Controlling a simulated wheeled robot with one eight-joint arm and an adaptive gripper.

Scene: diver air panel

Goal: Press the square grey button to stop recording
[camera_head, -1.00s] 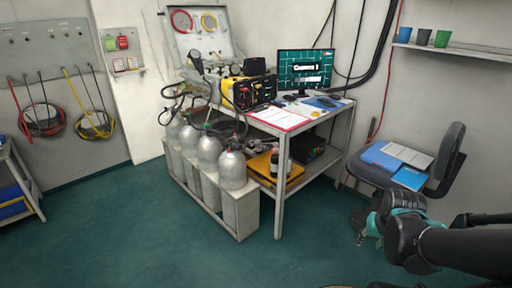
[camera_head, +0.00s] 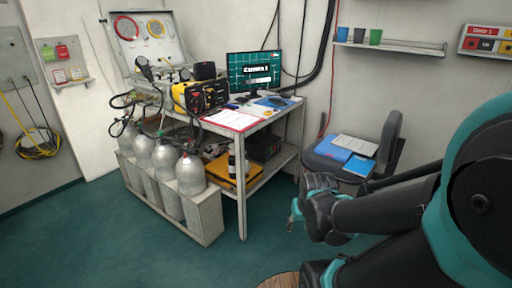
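No square grey button can be made out in the head view. At the right edge a wall panel (camera_head: 487,41) carries several red and yellow squares with dark parts and a red label; it is cut off by the frame and too small to read in detail. The monitor (camera_head: 254,73) on the desk shows a green screen with a camera caption. My gripper (camera_head: 294,216) is at the lower middle right, in front of the chair and far from the wall panel. Its fingers are small and partly hidden by my arm, so its opening is unclear.
The desk (camera_head: 243,122) holds a yellow and black unit (camera_head: 201,95) and papers. Grey air cylinders (camera_head: 190,173) stand in a rack at its left. A chair (camera_head: 345,150) with folders is behind my arm. A shelf (camera_head: 392,46) with cups is above. Green floor is open in front.

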